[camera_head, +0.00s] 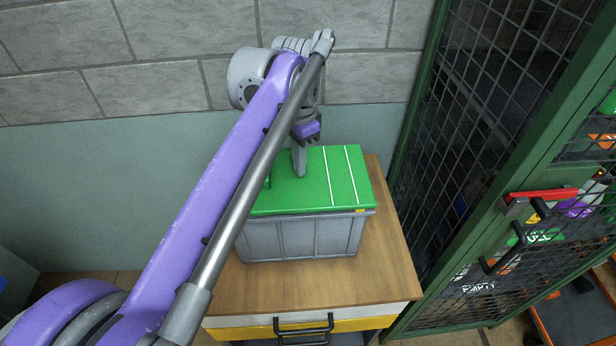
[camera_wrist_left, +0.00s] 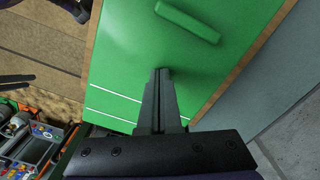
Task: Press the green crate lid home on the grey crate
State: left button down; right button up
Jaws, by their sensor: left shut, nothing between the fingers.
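The green lid (camera_head: 345,175) lies on top of the grey crate (camera_head: 300,238), covering its opening. Two white stripes run across the lid's right part. I cannot tell whether it is fully seated; the grey rim shows under its front edge. My left gripper (camera_head: 300,174) is shut and empty, pointing down with its tips at the lid's top, left of the stripes. Contact is not certain. In the left wrist view the closed fingers (camera_wrist_left: 161,72) stand over the green lid (camera_wrist_left: 125,45), near its raised green handle (camera_wrist_left: 187,22). My arm hides the lid's left part in the head view.
The crate stands on a wooden-topped cabinet (camera_head: 385,250) with a yellow drawer front and dark handle. A green-framed mesh cage (camera_head: 470,150) stands close on the right. A block wall (camera_head: 160,85) is behind. Bare wood shows right and in front of the crate.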

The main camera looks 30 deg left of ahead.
pick_arm(q)
jog(key=shift+f, duration=0.3)
pick_arm(e)
jog(key=shift+f, duration=0.2)
jog(key=shift+r, duration=0.1)
dwell(0.3)
pick_arm(q)
jog(key=shift+r, duration=0.1)
pick_arm(e)
jog(key=shift+r, duration=0.1)
pick_arm(q)
jog(key=shift+r+p, duration=1.7)
jog(key=shift+r, duration=0.95)
notch_tip(320, 180, up, 4)
jog(key=shift+f+p, duration=0.25)
jog(key=shift+p, duration=0.7)
pick_arm(e)
jog(key=w+r, duration=0.3)
jog(key=r, duration=0.4)
jog(key=shift+r+t, duration=0.25)
jog(key=shift+t, duration=0.05)
pick_arm(q)
jog(key=shift+s, duration=0.1)
